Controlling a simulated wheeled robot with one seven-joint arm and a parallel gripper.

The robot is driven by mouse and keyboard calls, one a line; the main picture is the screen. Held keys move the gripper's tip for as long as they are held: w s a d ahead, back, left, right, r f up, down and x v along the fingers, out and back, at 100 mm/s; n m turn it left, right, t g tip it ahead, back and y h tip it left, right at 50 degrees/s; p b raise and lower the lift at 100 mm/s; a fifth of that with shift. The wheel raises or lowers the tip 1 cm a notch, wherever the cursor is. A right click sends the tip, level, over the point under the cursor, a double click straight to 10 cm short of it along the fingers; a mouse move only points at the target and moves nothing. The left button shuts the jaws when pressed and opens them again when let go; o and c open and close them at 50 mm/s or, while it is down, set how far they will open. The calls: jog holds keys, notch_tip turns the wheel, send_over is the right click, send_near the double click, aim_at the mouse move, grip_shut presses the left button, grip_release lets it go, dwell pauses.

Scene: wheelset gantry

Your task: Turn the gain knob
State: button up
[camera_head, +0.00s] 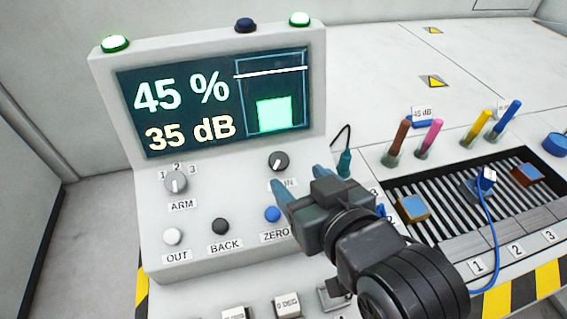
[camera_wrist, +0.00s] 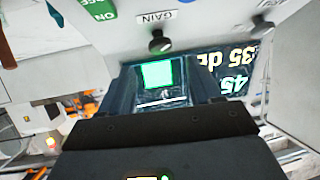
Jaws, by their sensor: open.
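The gain knob (camera_head: 279,161) is a small black knob with a white mark, on the sloped grey panel below the right part of the display. Its label is partly hidden by my gripper. My gripper (camera_head: 302,183) is open, with its fingertips just below and to the right of the knob. No contact shows. In the wrist view, turned upside down, the black knob (camera_wrist: 159,42) stands beyond the open fingers with nothing between them. The display (camera_head: 190,100) reads 45 % and 35 dB, with a green bar below a white line.
The ARM selector (camera_head: 176,183) is at the left. OUT (camera_head: 173,237), BACK (camera_head: 220,226) and blue ZERO (camera_head: 272,214) buttons lie below. A teal probe (camera_head: 345,162) stands right of the knob. Coloured pens and a slotted tray (camera_head: 455,205) are farther right. A tag (camera_head: 422,113) reads 45 dB.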

aim_at(280, 162)
jog(key=x, duration=0.7)
jog(key=shift+w+a+f, duration=0.15)
jog(key=shift+w, duration=0.1)
jog(key=c, duration=1)
